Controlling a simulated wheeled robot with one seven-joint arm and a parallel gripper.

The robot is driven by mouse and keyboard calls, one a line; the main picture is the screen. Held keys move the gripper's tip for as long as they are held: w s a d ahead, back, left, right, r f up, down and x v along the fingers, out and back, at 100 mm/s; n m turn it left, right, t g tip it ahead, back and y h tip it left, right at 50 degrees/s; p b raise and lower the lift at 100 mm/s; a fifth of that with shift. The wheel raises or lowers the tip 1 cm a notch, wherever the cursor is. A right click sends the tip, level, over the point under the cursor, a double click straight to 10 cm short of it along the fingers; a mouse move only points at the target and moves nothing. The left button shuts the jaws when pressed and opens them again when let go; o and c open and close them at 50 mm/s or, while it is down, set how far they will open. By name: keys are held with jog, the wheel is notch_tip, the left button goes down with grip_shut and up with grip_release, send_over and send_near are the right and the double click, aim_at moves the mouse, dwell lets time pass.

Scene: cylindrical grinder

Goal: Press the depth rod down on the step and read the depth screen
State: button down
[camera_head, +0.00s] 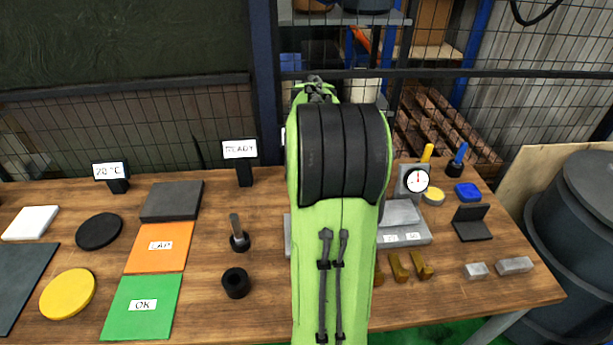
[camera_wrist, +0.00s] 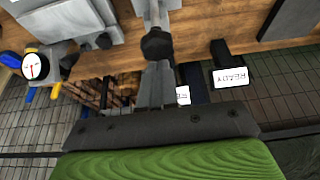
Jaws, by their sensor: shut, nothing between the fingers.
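In the wrist view, which looks upside down, my gripper (camera_wrist: 156,66) is shut and empty. Its grey fingers point at a dark knob (camera_wrist: 157,43), which seems to top the depth rod. The fingertips overlap or touch the knob; I cannot tell which. A grey piece (camera_wrist: 155,12) shows beyond the knob. A small white screen (camera_wrist: 183,95) is partly hidden beside the fingers, and its reading is not legible. A grey stepped block (camera_wrist: 65,20) lies to the left. In the head view my green arm hides the gripper, the rod and most of the grey base plate (camera_head: 415,237).
A READY sign (camera_head: 240,150) stands on a post left of my arm. A dial gauge (camera_head: 416,181) stands to the right, near yellow and blue-handled pieces. Brass blocks (camera_head: 421,264) lie at the front. A dark pin (camera_head: 239,238) and black ring (camera_head: 235,282) stand left.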

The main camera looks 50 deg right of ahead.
jog(key=shift+f+b, duration=2.65)
jog(key=shift+f, duration=0.5)
jog(key=shift+r, duration=0.1)
dwell(0.6)
notch_tip(320, 180, up, 9)
jog(key=p, duration=0.8)
jog(key=shift+r, duration=0.1)
